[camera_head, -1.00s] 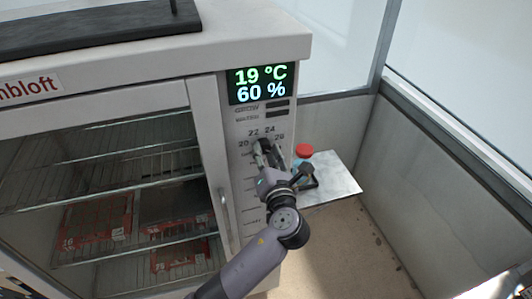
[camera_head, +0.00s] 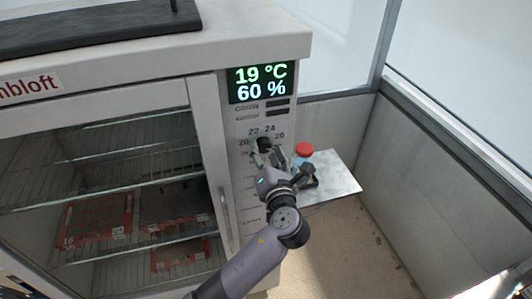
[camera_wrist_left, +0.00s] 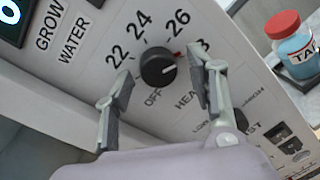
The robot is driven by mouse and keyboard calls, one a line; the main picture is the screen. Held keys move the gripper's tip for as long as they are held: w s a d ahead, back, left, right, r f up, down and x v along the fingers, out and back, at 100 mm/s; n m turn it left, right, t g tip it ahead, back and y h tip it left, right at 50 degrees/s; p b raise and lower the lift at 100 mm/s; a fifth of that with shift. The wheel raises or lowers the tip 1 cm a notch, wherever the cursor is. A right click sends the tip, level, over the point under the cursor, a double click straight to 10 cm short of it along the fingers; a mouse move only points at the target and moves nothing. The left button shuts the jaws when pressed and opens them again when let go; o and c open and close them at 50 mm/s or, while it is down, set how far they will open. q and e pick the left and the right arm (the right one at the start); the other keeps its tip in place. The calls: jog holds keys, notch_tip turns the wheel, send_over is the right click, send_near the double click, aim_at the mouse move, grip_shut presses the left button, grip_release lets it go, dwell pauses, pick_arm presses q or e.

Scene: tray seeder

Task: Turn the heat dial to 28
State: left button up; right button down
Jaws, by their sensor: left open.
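The heat dial (camera_head: 264,144) is a black round knob on the cabinet's control panel; it also shows in the left wrist view (camera_wrist_left: 158,69). Its light line points right, toward a label ending in 8 that is partly hidden by a finger. A small red mark lies by the dial below 26. My left gripper (camera_head: 267,157) is open in front of the panel. In the left wrist view its fingertips (camera_wrist_left: 160,80) stand on either side of the dial, with gaps to the knob. The display (camera_head: 261,83) reads 19 °C and 60 %. My right gripper is not in view.
A red-capped bottle (camera_head: 304,150) stands on a side shelf (camera_head: 343,181) right of the panel, close to the gripper. A second dark knob (camera_wrist_left: 240,120) sits lower on the panel. The cabinet's glass door and handle (camera_head: 225,215) are to the left.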

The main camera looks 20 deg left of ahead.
pick_arm(q)
jog(key=shift+r, duration=0.1)
jog(key=v, duration=1.2)
jog(key=shift+w, duration=0.1)
